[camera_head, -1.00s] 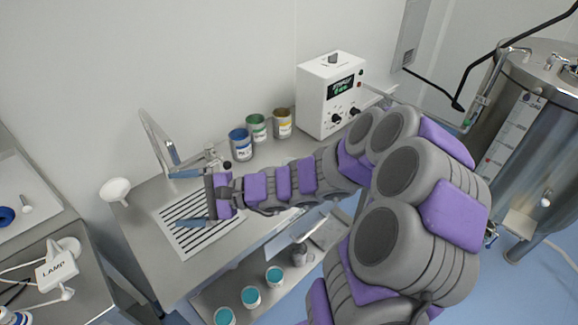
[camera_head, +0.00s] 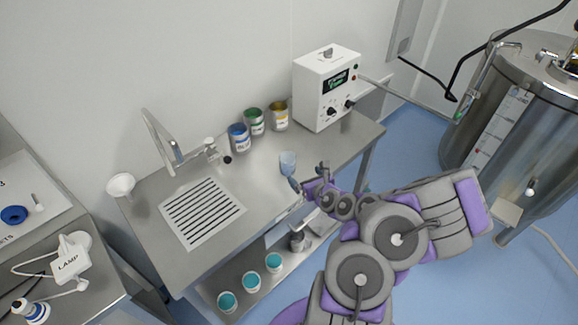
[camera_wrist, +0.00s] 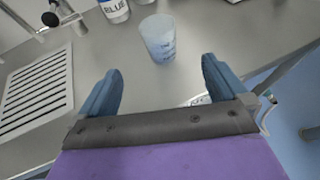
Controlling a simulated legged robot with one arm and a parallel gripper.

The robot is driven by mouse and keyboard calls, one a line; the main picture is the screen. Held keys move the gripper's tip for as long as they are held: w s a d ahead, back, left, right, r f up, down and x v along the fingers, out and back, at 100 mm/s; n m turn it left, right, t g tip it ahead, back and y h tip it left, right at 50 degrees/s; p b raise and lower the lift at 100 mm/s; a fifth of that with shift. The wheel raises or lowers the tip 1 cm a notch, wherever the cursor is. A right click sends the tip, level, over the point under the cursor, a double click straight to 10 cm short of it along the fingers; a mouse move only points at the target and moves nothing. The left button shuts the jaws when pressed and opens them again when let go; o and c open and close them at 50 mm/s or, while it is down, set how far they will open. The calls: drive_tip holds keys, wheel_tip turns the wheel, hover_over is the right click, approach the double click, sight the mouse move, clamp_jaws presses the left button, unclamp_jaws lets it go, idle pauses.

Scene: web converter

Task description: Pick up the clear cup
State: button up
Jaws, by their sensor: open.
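The clear cup (camera_head: 287,162) stands upright on the steel counter, right of the slotted drain plate, and looks bluish and see-through. In the wrist view the cup (camera_wrist: 158,38) is ahead of my gripper (camera_wrist: 160,85), roughly centred between its two blue fingers. The fingers are spread apart with nothing between them. In the head view my gripper (camera_head: 308,181) is at the counter's front edge, just to the near right of the cup and apart from it.
Blue (camera_head: 239,137), green (camera_head: 254,122) and yellow (camera_head: 279,116) cans stand behind the cup. A white instrument box (camera_head: 327,88) is at the back right. A faucet (camera_head: 160,140) and drain plate (camera_head: 202,212) are left. Several teal-topped containers (camera_head: 251,282) sit on the lower shelf.

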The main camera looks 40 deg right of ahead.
sight(293, 164)
drive_tip(key=b+x, duration=0.3)
drive_tip(key=x, duration=0.6)
drive_tip(key=shift+f, duration=0.15)
drive_tip(key=shift+w+a+b, duration=0.1)
drive_tip(key=shift+w+b, duration=0.35)
drive_tip(key=shift+w, duration=0.3)
drive_tip(key=b+x, duration=0.1)
drive_tip(key=x, duration=0.3)
drive_tip(key=shift+w+d+f+b, duration=0.15)
drive_tip(key=shift+d+f+b, duration=0.15)
drive_tip(key=shift+d+b, duration=0.1)
drive_tip(key=shift+w, duration=0.4)
drive_tip(key=shift+a+r, duration=0.1)
drive_tip(key=shift+a, duration=0.15)
drive_tip(key=shift+c, duration=0.3)
drive_tip(key=shift+d, duration=0.2)
drive_tip(key=c, duration=0.6)
drive_tip(key=shift+a, duration=0.1)
drive_tip(key=c, duration=0.4)
drive_tip(key=shift+c, duration=0.2)
